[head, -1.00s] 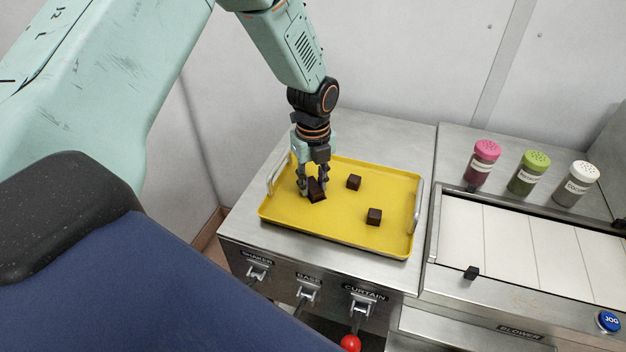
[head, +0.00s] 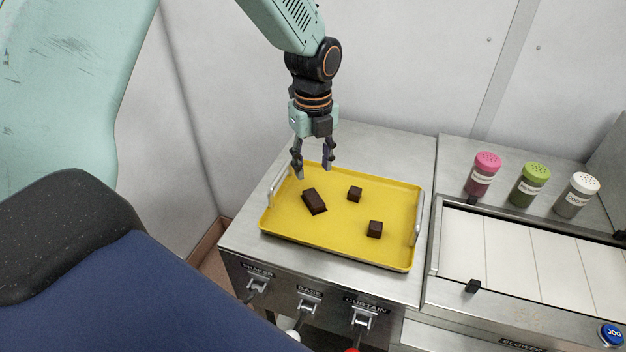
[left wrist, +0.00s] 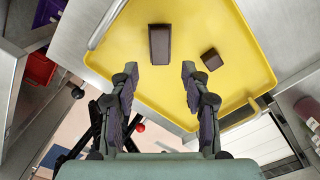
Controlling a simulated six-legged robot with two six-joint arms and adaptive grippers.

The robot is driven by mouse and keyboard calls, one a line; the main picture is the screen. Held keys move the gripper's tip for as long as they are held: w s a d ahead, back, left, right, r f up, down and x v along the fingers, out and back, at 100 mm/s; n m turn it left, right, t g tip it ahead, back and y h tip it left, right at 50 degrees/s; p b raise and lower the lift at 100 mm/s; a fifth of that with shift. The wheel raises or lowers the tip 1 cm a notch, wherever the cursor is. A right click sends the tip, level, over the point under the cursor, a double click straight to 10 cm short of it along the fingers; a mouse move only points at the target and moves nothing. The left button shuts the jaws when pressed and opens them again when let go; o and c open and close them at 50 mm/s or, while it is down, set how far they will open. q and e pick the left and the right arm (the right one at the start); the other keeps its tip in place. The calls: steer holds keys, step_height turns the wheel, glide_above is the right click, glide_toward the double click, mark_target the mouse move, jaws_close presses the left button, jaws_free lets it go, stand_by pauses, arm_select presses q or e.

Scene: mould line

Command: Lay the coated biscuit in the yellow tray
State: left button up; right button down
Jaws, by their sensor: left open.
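The coated biscuit (head: 314,201) is a dark brown bar lying in the left part of the yellow tray (head: 290,222). In the left wrist view the biscuit (left wrist: 160,45) lies flat on the yellow floor of the tray (left wrist: 215,18), just beyond my fingertips. My left gripper (head: 313,170) is open and empty above the tray, apart from the biscuit; its two fingers (left wrist: 160,72) frame the biscuit from below in the wrist view. My right gripper does not show.
Two dark cubes, one farther back (head: 355,194) and one nearer (head: 375,229), lie in the tray. The tray has raised metal handles (head: 417,218). Pink (head: 483,175), green (head: 529,185) and white-topped (head: 575,196) shakers stand right, behind a pale slatted belt (head: 510,250).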

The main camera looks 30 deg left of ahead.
arm_select(q)
steer(key=shift+r, duration=1.75)
